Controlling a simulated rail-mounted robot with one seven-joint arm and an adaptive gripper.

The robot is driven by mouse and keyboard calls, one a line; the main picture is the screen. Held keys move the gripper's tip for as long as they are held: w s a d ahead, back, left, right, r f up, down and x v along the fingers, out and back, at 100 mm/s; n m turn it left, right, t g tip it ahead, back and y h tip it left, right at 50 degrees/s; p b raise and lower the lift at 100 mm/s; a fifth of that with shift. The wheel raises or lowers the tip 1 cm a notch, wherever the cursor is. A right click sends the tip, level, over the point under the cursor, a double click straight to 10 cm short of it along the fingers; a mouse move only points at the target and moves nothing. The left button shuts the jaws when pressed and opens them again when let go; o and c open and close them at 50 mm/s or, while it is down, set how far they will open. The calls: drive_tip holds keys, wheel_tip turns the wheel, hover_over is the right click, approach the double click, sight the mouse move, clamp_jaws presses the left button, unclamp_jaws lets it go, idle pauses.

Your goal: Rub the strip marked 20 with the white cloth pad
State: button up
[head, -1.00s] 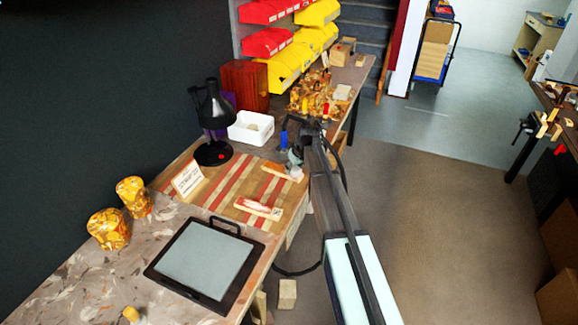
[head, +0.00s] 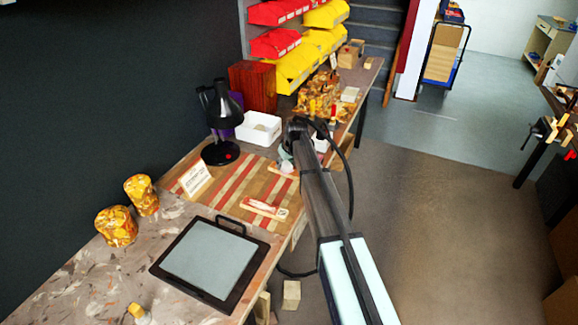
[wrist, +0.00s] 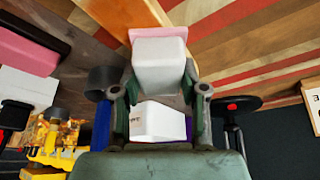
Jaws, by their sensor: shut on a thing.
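My gripper (wrist: 160,85) is shut on the white cloth pad (wrist: 160,62), a pale block with a pinkish layer at its far face. In the wrist view the pad is at or over the end of a wooden strip (wrist: 122,14); I cannot tell whether they touch. In the head view my gripper (head: 286,158) is at the far strip (head: 279,168), whose right end is hidden by my arm. A nearer strip (head: 264,208) lies on the striped board (head: 225,197) with a red-and-white piece on it. I cannot read either strip's number.
A black lamp (head: 219,125), a white bin (head: 259,128) and a small sign (head: 195,179) stand around the board. A black-framed grey plate (head: 211,259) lies nearer, beside two mottled amber cylinders (head: 117,226). Amber pieces (head: 318,95) crowd the bench's far end.

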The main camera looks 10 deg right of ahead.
drive_tip(key=shift+w+a, duration=1.1)
drive_tip(key=shift+a, duration=0.3)
drive_tip(key=shift+w+a, duration=1.1)
drive_tip(key=shift+a, duration=0.3)
drive_tip(key=shift+a+r, duration=0.15)
drive_tip(key=shift+r, duration=0.05)
wheel_tip(320, 180, up, 8)
drive_tip(key=p, duration=0.2)
drive_tip(key=shift+f, duration=0.15)
